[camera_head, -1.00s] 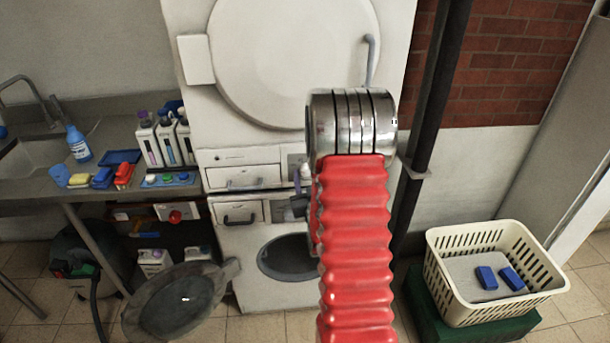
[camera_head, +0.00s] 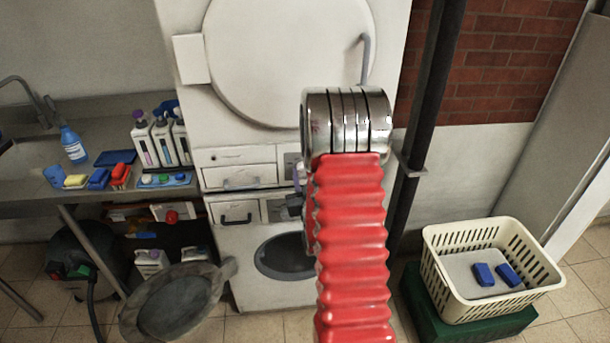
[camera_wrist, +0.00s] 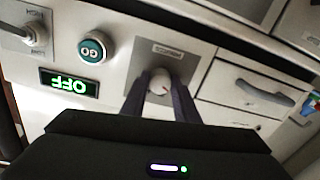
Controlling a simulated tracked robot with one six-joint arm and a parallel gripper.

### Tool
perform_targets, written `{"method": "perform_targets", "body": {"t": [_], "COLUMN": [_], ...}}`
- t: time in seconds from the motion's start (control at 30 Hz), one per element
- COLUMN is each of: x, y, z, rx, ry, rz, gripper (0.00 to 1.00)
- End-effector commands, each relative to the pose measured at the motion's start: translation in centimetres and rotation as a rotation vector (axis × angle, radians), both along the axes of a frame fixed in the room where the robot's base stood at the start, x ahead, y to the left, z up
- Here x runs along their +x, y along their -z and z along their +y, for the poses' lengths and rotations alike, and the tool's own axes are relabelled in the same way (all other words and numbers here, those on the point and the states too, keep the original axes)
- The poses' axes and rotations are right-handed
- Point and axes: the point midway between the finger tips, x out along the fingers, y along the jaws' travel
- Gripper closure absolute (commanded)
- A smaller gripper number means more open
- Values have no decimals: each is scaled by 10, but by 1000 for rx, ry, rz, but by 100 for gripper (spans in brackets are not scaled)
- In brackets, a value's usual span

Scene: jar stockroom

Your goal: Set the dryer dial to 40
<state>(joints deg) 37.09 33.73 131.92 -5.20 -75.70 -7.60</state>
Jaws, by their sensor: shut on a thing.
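A white round dial (camera_wrist: 159,80) with a small red mark sits on a grey plate (camera_wrist: 190,50) in the wrist view. My gripper (camera_wrist: 160,92) is shut on the dial, with one dark finger on each side of it. The numbers around the dial are not readable. To its left are a round GO button (camera_wrist: 92,49) and a green lit display (camera_wrist: 69,87) reading OFF, both upside down in the picture. In the head view the white dryer (camera_head: 290,60) stands behind my red arm, which hides most of the gripper and control panel.
In the wrist view another knob (camera_wrist: 24,34) is at the upper left and a drawer handle (camera_wrist: 262,94) is at the right. A dark pipe (camera_head: 430,90) runs beside the machines. A cream basket (camera_head: 460,290) stands on a green box at the right.

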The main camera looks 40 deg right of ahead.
Motion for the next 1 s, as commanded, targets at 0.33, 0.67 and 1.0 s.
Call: {"method": "perform_targets", "body": {"t": [0.33,0.67,1.0], "x": [-1,-1,-2], "y": [0,1,1], "z": [-1,-1,-2], "rx": [129,364,630], "ry": [5,6,9], "rz": [-89,-251,-433], "gripper": [95,95,95]}}
